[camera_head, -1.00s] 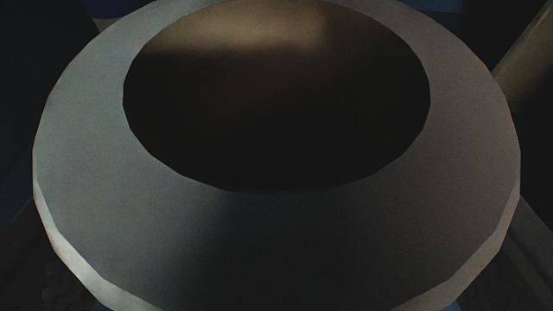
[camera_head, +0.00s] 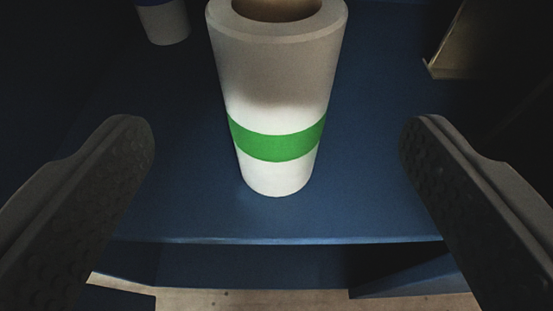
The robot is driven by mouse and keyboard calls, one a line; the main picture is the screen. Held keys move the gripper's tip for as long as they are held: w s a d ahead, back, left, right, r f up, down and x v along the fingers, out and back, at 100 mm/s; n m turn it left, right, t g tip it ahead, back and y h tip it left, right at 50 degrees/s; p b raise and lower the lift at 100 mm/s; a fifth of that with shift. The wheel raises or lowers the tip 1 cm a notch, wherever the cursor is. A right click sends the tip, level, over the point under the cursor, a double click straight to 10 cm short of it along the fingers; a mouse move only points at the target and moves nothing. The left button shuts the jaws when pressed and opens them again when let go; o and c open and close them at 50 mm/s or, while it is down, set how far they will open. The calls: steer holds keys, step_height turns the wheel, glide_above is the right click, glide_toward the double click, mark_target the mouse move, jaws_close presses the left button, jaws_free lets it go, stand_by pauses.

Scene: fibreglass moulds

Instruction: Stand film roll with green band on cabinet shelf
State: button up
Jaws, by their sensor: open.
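The film roll with the green band (camera_head: 281,88) stands upright on the blue cabinet shelf (camera_head: 200,215), a little behind its front edge. It is a white cylinder with a hollow core open at the top and a green band around its lower part. My gripper (camera_head: 277,140) is open and empty. Its two dark fingers are spread wide to the left and right of the roll, clear of it and nearer the camera.
Another white roll with a blue band (camera_head: 165,22) stands farther back on the shelf at the left. A tan object (camera_head: 445,45) is at the back right, cut by shadow.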

steer(key=shift+v, duration=1.1)
